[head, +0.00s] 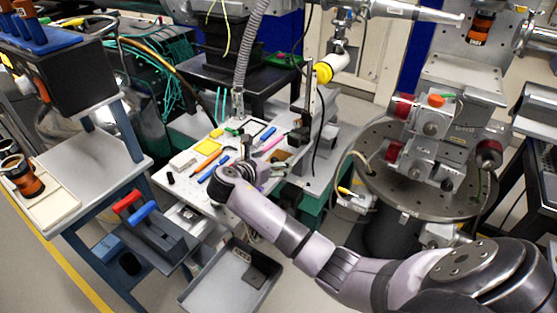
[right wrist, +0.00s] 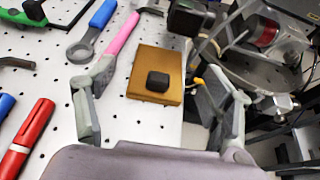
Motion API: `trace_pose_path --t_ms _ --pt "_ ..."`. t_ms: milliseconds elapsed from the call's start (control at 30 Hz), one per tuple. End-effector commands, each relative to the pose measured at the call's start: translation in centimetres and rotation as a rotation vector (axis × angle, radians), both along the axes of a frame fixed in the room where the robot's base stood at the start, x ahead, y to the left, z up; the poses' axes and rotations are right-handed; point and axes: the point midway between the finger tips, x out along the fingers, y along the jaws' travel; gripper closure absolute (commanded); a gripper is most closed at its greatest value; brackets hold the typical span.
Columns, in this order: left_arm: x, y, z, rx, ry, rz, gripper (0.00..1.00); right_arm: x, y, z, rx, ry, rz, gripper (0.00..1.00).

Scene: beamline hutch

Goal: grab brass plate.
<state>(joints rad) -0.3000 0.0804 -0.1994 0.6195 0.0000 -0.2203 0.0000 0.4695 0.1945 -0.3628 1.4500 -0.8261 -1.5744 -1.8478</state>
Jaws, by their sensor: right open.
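The brass plate (right wrist: 157,72) is a flat, gold-brown rectangle with a black rounded block (right wrist: 158,81) on its top. It lies on the white perforated board (right wrist: 118,125). In the head view the plate (head: 282,156) shows small, just beyond my right gripper (head: 258,168). In the right wrist view my right gripper (right wrist: 155,98) is open and empty. Its fingers stand left and right in the picture, with the plate between and slightly beyond them. I cannot tell the height above the board. My left gripper is not in view.
A red marker (right wrist: 27,138) lies further left. Dark equipment (right wrist: 190,17) stands just beyond the plate. The board's edge runs right of the plate.

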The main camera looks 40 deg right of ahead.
Motion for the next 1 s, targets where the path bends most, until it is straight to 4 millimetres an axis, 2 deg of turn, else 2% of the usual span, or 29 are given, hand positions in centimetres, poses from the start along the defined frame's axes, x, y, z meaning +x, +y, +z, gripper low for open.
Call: trace_pose_path --t_ms 300,1000 --pt "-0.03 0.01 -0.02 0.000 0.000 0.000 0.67 0.31 -0.60 -0.29 0.000 0.000 0.001 0.25" --pt "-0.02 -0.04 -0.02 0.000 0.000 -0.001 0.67 0.28 -0.55 -0.31 0.001 0.000 0.002 0.72"
